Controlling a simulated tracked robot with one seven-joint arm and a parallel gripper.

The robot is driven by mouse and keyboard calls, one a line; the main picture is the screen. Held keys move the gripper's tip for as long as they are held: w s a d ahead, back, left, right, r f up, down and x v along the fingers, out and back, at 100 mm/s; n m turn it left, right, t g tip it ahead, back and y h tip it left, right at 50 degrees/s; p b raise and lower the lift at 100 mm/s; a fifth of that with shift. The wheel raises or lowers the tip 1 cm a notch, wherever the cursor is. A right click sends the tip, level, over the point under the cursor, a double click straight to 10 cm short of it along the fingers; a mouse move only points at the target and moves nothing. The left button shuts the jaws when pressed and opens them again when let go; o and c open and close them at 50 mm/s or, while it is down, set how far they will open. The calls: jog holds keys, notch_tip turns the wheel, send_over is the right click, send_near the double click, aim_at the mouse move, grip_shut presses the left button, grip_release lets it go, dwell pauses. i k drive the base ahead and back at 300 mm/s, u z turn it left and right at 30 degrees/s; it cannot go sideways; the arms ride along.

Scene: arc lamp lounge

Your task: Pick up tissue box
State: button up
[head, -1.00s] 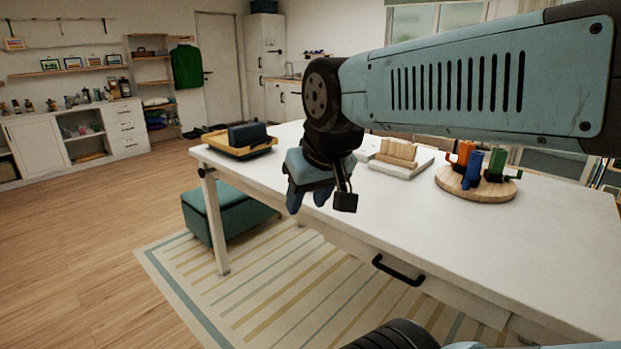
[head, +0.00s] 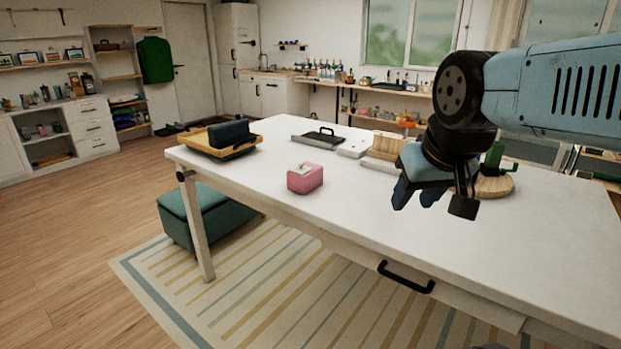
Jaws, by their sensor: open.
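A pink tissue box (head: 305,178) with a pale top sits on the white table (head: 350,205), left of the middle and near the front edge. My gripper (head: 432,200) hangs above the table to the right of the tissue box, pointing down. It is open, holds nothing that I can see and is clearly apart from the box.
A yellow tray (head: 200,143) with a dark block (head: 229,132) is at the table's left end. A dark tray (head: 318,140) and a wooden holder (head: 385,150) stand behind. A round board (head: 494,186) is partly hidden by my gripper. A teal ottoman (head: 195,215) is below.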

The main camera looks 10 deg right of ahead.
aim_at(303, 184)
jog(key=z, duration=0.1)
jog(key=i, duration=1)
jog(key=u, duration=0.1)
